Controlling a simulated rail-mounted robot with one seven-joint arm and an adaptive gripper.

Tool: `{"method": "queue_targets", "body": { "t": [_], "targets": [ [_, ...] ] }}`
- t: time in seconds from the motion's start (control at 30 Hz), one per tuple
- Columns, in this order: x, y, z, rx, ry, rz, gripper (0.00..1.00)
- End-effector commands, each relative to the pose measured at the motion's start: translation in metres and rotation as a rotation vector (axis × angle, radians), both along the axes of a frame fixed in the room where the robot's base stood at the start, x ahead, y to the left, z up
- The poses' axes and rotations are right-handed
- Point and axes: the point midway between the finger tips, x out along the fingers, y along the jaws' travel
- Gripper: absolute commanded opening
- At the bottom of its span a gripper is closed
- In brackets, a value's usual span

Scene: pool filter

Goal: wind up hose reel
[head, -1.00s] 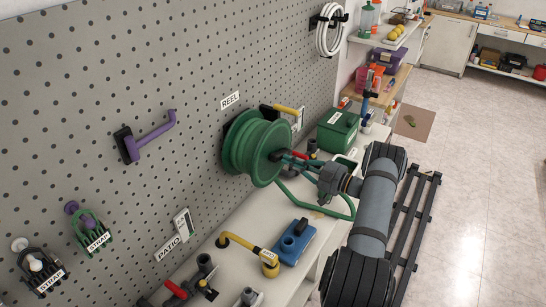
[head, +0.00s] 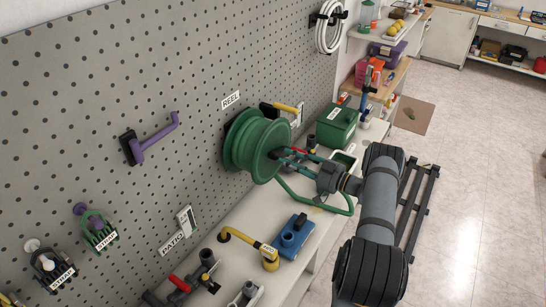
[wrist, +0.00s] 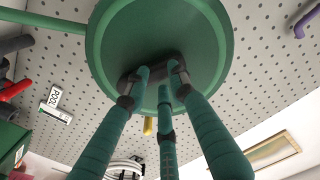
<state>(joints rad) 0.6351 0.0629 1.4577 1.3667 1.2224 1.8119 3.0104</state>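The green hose reel (head: 247,147) is mounted on the pegboard by the REEL label in the head view. In the wrist view its round green face (wrist: 115,45) fills the top middle. A dark crank part (wrist: 128,82) shows at the middle of that face, partly hidden by my fingers. My gripper (head: 285,160) reaches the reel's front face from the right. In the wrist view my gripper's teal fingers (wrist: 158,76) converge at the dark part. Whether they are closed on it is not clear. A green hose (head: 330,210) loops below the gripper above the bench.
The white bench (head: 235,215) below holds a blue block (head: 292,238), a yellow pipe (head: 245,243), valves with red handles (head: 180,283) and a green box (head: 337,126). A purple hook (head: 150,140) juts from the pegboard left of the reel.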

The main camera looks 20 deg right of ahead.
Motion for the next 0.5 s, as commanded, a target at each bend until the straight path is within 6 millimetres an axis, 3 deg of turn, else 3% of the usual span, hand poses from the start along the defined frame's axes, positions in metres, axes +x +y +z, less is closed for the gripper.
{"method": "queue_targets", "body": {
  "t": [0.17,0.5],
  "targets": [
    [0.0,0.0001,0.0001,0.0,0.0,0.0,0.35],
    [-0.0044,-0.0043,0.0001,0.0,0.0,-0.002,0.35]
  ]
}}
